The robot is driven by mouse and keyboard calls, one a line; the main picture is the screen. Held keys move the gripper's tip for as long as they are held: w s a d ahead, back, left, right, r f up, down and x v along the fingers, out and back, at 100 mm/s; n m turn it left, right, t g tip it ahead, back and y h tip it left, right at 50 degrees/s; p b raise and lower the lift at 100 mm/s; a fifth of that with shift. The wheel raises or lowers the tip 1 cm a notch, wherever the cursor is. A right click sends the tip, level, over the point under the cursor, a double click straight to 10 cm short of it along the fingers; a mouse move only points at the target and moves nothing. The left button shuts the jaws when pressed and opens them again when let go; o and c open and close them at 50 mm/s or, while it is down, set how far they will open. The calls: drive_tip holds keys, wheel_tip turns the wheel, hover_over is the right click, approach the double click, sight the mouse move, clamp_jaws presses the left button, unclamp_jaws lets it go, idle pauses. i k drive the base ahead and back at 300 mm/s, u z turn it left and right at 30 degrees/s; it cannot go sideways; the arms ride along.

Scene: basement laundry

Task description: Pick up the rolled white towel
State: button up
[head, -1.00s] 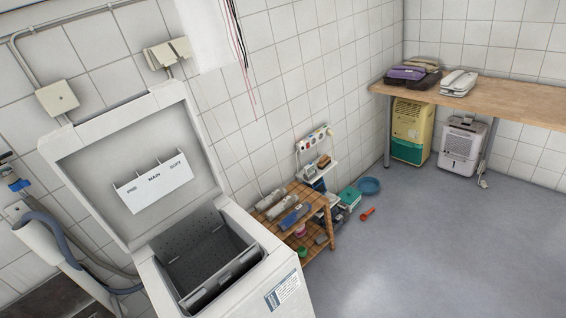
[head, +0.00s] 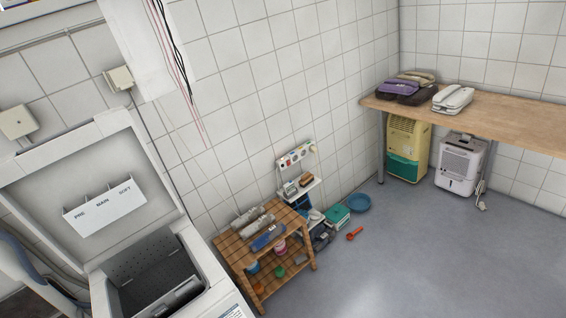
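Three rolled items lie side by side on the top of a slatted wooden shelf unit (head: 228,245). They look like rolled towels: a pale roll (head: 245,217) at the back, a whitish roll (head: 257,226) in the middle and a blue roll (head: 268,238) in front. Which of the two pale rolls is the white towel I cannot tell at this size. My gripper is not in the picture, so its state does not show.
An open top-loading washer (head: 104,290) stands left of the shelf unit. A small rack (head: 302,187), a teal box (head: 337,215), a blue basin (head: 359,203) and a red scoop (head: 355,234) are beyond it. A wooden bench (head: 510,115) is at right.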

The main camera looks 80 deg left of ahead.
sight(264, 221)
drive_tip(key=u, duration=0.05)
drive_tip(key=i, duration=2.55)
drive_tip(key=u, duration=3.45)
drive_tip(key=i, duration=1.05)
